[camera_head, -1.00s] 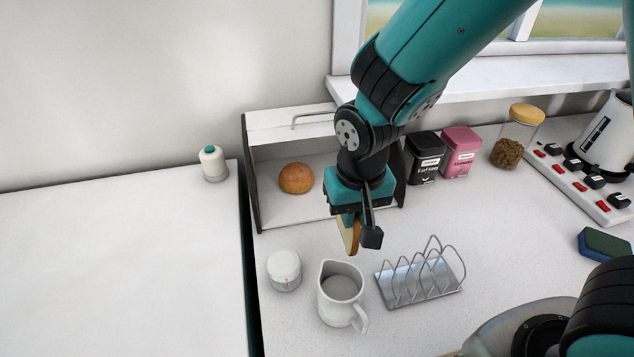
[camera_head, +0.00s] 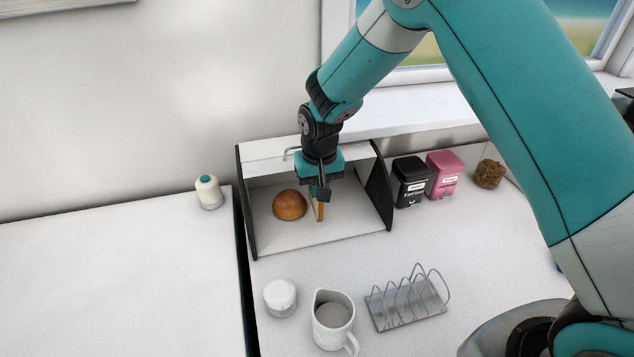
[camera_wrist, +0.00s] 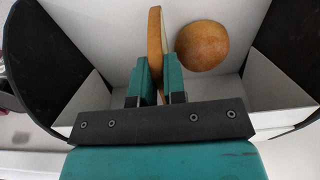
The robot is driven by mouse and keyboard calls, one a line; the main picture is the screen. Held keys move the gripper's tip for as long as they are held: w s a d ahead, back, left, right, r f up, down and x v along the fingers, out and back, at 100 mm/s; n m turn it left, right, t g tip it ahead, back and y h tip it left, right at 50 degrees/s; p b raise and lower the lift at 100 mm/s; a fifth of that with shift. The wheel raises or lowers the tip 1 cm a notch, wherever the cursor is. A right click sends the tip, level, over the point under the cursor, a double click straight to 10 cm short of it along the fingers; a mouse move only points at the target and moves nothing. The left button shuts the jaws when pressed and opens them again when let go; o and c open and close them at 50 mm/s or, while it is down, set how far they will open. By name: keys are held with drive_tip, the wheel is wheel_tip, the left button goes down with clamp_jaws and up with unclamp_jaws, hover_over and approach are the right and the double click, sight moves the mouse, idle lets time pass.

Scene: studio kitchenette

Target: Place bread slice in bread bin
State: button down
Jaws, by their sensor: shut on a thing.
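The bread bin (camera_head: 345,226) is a white box with dark side panels and an open front, standing against the back wall. A round bun (camera_head: 289,205) lies inside it on the left. My gripper (camera_head: 320,191) is inside the bin's opening, shut on the bread slice (camera_head: 320,211), which hangs upright on edge to the right of the bun. In the wrist view the slice (camera_wrist: 154,38) is between the two fingers (camera_wrist: 158,78), with the bun (camera_wrist: 202,46) close beside it. I cannot tell whether the slice touches the bin floor.
A toast rack (camera_head: 405,304), a white jug (camera_head: 333,318) and a white lidded jar (camera_head: 280,297) stand in front of the bin. Black (camera_head: 411,181) and pink (camera_head: 444,175) tins stand to its right. A white bottle (camera_head: 208,192) stands on the left counter.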

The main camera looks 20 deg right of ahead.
drive_tip(key=shift+w+f+p, duration=0.45)
drive_tip(key=shift+w+p, duration=0.1)
drive_tip(key=shift+f, duration=0.25)
drive_tip(key=shift+f, duration=0.1)
drive_tip(key=shift+f+b, duration=0.15)
drive_tip(key=shift+b, duration=0.15)
drive_tip(key=c, duration=1.2)
unclamp_jaws()
